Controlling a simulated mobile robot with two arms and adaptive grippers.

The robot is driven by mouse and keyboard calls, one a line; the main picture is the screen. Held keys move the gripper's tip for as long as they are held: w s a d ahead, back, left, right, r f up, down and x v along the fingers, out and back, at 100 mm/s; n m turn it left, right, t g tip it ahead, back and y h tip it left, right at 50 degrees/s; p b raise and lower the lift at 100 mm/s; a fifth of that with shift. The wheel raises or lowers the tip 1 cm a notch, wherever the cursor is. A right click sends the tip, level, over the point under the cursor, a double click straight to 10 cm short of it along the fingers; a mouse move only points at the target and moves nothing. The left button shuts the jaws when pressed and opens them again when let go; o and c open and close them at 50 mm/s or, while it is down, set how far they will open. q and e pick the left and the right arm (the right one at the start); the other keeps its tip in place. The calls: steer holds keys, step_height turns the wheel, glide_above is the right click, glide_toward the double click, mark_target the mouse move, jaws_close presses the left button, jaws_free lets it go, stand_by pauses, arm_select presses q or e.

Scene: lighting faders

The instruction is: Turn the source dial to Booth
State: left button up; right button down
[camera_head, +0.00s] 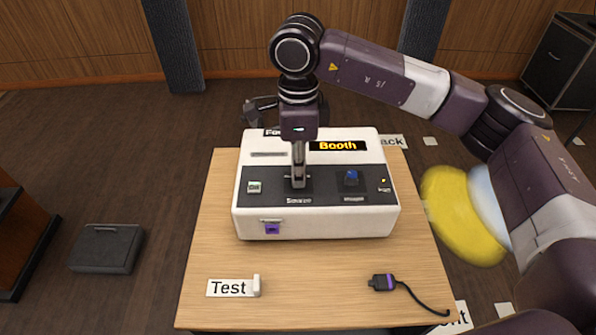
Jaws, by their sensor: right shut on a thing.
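A white and black lighting control box (318,223) stands on the wooden table. Its yellow-on-black display (338,146) reads "Booth". My right gripper (298,183) reaches straight down onto the spot above the "Source" label (299,201) and is shut on the source dial there. The gripper hides most of that dial, so its pointer cannot be read. A blue knob (351,177) sits to the right on the same black panel, and a small pale green-white button (255,187) is on the left. My left gripper is not in view.
A purple port (272,228) is on the box's front. A dark case (106,248) lies on the floor at left. The table's front middle is clear.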

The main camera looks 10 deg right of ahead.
steer(key=shift+r, duration=0.1)
steer(key=c, duration=1.8)
jaws_free()
step_height(320, 180, up, 12)
